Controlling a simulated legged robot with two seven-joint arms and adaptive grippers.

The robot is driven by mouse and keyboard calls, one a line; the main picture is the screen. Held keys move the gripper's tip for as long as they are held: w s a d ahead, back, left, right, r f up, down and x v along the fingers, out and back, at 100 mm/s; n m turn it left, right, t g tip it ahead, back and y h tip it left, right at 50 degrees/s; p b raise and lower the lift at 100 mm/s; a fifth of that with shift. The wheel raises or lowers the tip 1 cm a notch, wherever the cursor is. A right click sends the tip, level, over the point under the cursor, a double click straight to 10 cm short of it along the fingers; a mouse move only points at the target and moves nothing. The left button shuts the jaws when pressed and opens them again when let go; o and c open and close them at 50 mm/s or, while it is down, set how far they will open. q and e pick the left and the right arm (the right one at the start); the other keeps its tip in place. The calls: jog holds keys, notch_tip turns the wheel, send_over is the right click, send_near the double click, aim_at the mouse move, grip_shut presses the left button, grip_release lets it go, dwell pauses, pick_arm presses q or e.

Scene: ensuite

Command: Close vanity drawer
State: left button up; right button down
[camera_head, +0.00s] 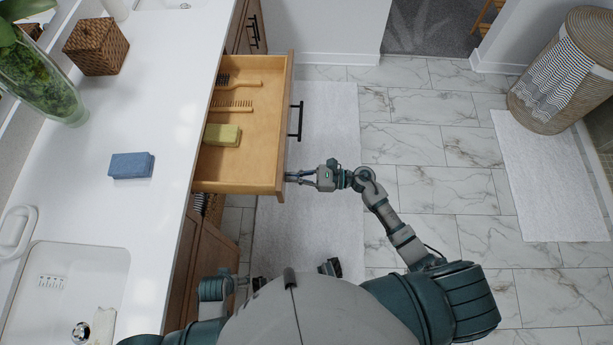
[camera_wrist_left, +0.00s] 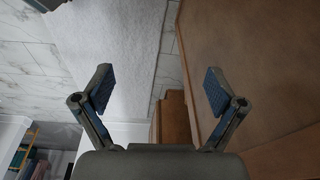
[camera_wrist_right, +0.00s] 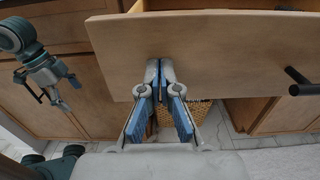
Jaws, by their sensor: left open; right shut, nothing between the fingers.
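The vanity drawer (camera_head: 262,150) is pulled out from the cabinet under the white counter. Its front carries a black bar handle (camera_head: 296,120); the handle's end also shows in the right wrist view (camera_wrist_right: 300,82). My right gripper (camera_head: 290,177) is shut and empty, with its fingertips at the near end of the drawer front. In the right wrist view, the gripper (camera_wrist_right: 160,75) lies against or just before the drawer front (camera_wrist_right: 215,55); I cannot tell if it touches. My left gripper (camera_wrist_left: 155,90) is open and empty, low beside the brown cabinet (camera_wrist_left: 250,70).
The drawer holds a yellow-green sponge (camera_head: 222,135), a comb (camera_head: 232,106) and a brush (camera_head: 240,84). A blue sponge (camera_head: 131,165) lies on the counter (camera_head: 160,90). A white mat (camera_head: 335,140) covers the floor beside the drawer. A laundry basket (camera_head: 570,75) stands far right.

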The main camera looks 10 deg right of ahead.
pick_arm(q)
notch_tip(320, 180, up, 6)
jog(key=a+b, duration=0.3)
pick_arm(e)
send_near(207, 179)
notch_tip(207, 179, up, 3)
jog(key=shift+s+a+f, duration=0.1)
jog(key=shift+a+f, duration=0.05)
jog(key=x, duration=0.2)
jog(key=b+x, duration=0.1)
jog(key=x, duration=0.3)
jog(key=shift+w, duration=0.35)
jog(key=b+x, duration=0.1)
jog(key=x, duration=0.2)
jog(key=shift+s+a, duration=0.1)
jog(key=shift+a, duration=0.2)
jog(key=shift+s+a+r, duration=0.1)
jog(key=shift+r, duration=0.2)
jog(key=shift+d, duration=0.25)
pick_arm(q)
jog(key=w+d+r+t+h, duration=0.1)
jog(key=w+d+r+t, duration=0.1)
jog(key=w+d+t, duration=0.3)
jog(key=w, duration=0.4)
jog(key=shift+d+r+t, duration=0.15)
jog(key=shift+d+t, duration=0.05)
jog(key=shift+t, duration=0.2)
pick_arm(e)
jog(key=shift+a, duration=0.1)
